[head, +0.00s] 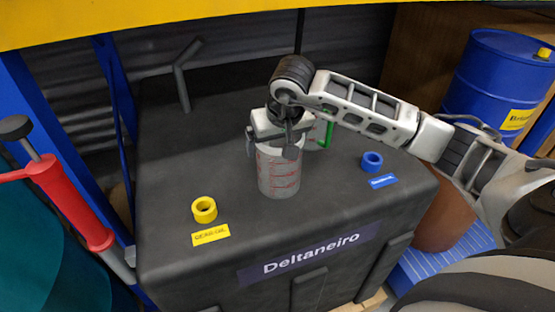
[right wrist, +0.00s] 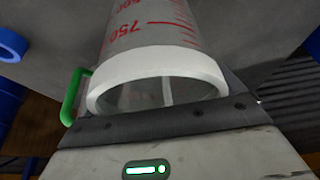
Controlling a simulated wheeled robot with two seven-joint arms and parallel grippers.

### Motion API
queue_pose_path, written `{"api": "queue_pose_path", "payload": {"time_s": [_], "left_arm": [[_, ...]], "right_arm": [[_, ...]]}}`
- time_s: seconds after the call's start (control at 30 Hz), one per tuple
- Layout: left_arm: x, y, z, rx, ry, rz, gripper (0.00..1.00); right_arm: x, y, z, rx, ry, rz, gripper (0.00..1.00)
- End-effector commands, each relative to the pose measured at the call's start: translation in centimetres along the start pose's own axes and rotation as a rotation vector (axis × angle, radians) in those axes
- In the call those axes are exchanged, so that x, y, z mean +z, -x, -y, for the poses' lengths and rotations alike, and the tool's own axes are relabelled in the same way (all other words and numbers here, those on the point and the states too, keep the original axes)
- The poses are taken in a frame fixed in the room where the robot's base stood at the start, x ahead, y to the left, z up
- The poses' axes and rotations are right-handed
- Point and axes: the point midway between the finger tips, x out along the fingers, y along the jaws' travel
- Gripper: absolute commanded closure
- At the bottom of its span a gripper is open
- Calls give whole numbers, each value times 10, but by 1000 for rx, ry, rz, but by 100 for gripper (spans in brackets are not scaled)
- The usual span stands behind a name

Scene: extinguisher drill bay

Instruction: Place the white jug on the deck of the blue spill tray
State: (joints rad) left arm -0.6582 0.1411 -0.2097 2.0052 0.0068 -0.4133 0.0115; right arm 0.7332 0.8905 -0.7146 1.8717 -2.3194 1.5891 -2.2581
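The white jug (head: 279,174), pale with red graduation marks, is upright over the black cabinet's top. I see no clear gap under it. My right gripper (head: 278,142) points down at its upper end, fingers against both sides. In the right wrist view the jug's white rim (right wrist: 158,80) lies close to the palm. A green handle (head: 329,134) shows just behind the gripper; whether it belongs to this jug or another is unclear. The blue spill tray's ribbed deck (head: 418,272) shows low at right, partly covered by my arm. My left gripper is not in view.
The black cabinet (head: 200,120) carries a yellow ring (head: 204,209) and a blue ring (head: 372,161) with labels. A blue drum (head: 490,80) stands behind at right.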

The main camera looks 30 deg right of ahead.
Motion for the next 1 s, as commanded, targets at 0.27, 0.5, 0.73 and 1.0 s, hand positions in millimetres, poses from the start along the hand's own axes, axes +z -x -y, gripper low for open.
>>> {"api": "queue_pose_path", "payload": {"time_s": [0.27,0.5,0.73,1.0], "left_arm": [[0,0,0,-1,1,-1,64],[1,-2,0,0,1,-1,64],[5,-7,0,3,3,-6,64],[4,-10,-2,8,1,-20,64]], "right_arm": [[0,1,0,0,0,-1,53],[-3,6,0,-1,-1,-3,53],[-10,41,2,-2,3,-8,53],[22,115,12,-1,5,-9,53]]}}
